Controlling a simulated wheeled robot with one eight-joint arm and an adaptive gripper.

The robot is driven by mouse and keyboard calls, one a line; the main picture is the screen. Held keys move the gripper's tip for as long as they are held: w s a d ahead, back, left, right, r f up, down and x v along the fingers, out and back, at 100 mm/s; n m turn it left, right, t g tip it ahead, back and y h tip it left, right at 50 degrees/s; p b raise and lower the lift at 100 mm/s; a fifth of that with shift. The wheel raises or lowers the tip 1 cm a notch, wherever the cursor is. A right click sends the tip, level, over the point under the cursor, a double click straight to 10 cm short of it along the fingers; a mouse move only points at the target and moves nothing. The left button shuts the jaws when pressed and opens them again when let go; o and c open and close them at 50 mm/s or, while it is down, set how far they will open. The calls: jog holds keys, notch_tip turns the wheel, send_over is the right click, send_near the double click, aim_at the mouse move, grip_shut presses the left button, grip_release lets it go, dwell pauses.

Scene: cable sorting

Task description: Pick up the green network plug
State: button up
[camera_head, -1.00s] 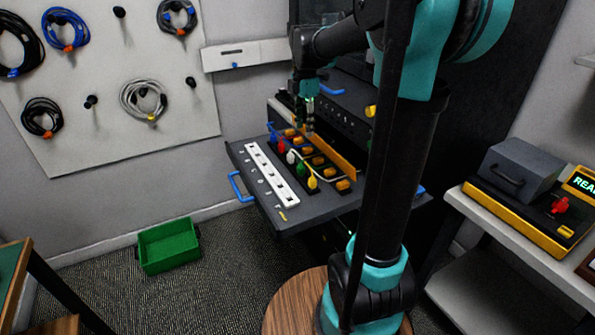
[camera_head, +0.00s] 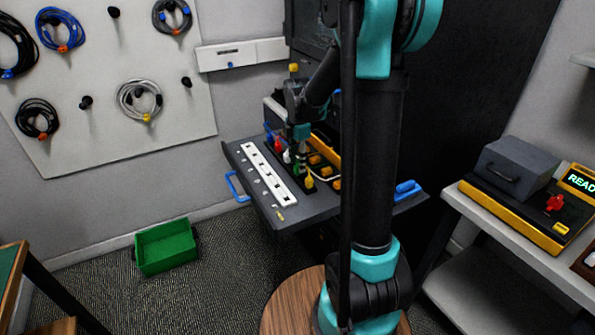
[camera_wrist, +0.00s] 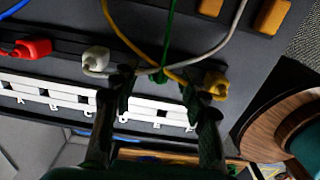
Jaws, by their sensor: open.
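The green network plug (camera_head: 297,171) stands in the row of coloured plugs on the dark pulled-out tray (camera_head: 314,207), between the white plug and the yellow plug. In the wrist view its green cable (camera_wrist: 170,38) runs down between my fingers, and the plug itself is small and hard to make out. My gripper (camera_wrist: 161,88) is open, with its fingers spread to either side of the green cable's end. In the head view my gripper (camera_head: 302,157) points down, low over the plug row. I cannot tell whether the fingers touch the plug.
The white plug (camera_wrist: 96,60) is close to my left finger and the yellow plug (camera_wrist: 215,83) close to my right one. The red plug (camera_wrist: 33,48) is further left. A white socket strip (camera_head: 268,172) lies alongside. Grey and yellow cables cross near the fingers.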

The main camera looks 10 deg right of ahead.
aim_at(297, 165)
jog(key=shift+f, duration=1.35)
jog(key=shift+c, duration=0.4)
grip_shut()
jog(key=shift+r, duration=0.1)
notch_tip(297, 165, up, 23)
jog(key=shift+r, duration=0.2)
jog(key=shift+w+f, duration=0.1)
